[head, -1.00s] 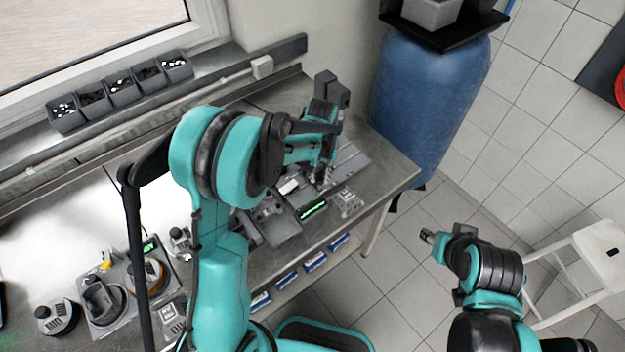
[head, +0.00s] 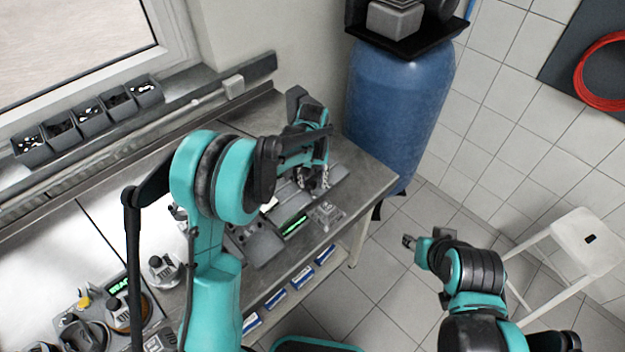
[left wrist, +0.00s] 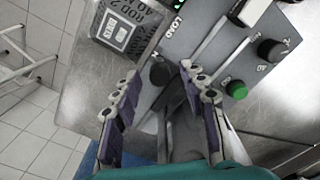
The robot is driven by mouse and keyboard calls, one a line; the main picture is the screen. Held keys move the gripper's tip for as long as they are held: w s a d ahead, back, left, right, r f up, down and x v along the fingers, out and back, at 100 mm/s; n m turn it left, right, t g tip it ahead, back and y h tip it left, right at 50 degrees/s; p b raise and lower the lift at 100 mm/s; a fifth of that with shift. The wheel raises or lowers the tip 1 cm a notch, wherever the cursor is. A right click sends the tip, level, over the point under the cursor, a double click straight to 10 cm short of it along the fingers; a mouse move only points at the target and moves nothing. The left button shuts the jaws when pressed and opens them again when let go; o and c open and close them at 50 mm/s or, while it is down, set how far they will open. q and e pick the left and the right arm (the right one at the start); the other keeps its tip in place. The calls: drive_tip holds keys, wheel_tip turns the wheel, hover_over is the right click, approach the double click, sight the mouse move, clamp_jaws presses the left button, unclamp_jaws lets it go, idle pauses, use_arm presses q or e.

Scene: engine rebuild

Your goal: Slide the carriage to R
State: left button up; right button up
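My left gripper (head: 318,182) reaches over the far right part of the bench, above a grey test device with a green display (head: 294,224). In the left wrist view, its two purple-padded fingers (left wrist: 160,76) are spread apart. A dark round knob (left wrist: 160,73) shows between the fingertips, on a grey panel marked LOAD (left wrist: 192,28). I cannot tell whether the fingers touch it. No R mark is readable, and I cannot tell which part is the carriage. My right gripper (head: 409,241) hangs over the floor, away from the bench; its fingers are too small to judge.
A green button (left wrist: 236,89) and a black knob (left wrist: 270,50) stand on the panel to the right. A blue tank (head: 400,100) stands behind the bench (head: 372,185). A white step stool (head: 580,240) is at right.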

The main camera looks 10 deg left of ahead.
use_arm(q)
drive_tip(key=shift+r, duration=0.1)
wheel_tip(320, 180, up, 12)
idle(0.5)
drive_tip(key=s+a+t+b, duration=0.2)
drive_tip(key=s+a+b, duration=0.1)
drive_tip(key=s, duration=0.4)
drive_tip(key=s+a+t+b, duration=0.2)
drive_tip(key=s+b, duration=0.1)
drive_tip(key=s, duration=0.3)
drive_tip(key=s+a+f+m+t+b, duration=0.1)
drive_tip(key=s+a+f+t+b, duration=0.2)
drive_tip(key=s+f, duration=0.5)
drive_tip(key=s+b, duration=0.1)
drive_tip(key=s, duration=0.2)
drive_tip(key=shift+f+b, duration=0.2)
drive_tip(key=shift+b, duration=0.1)
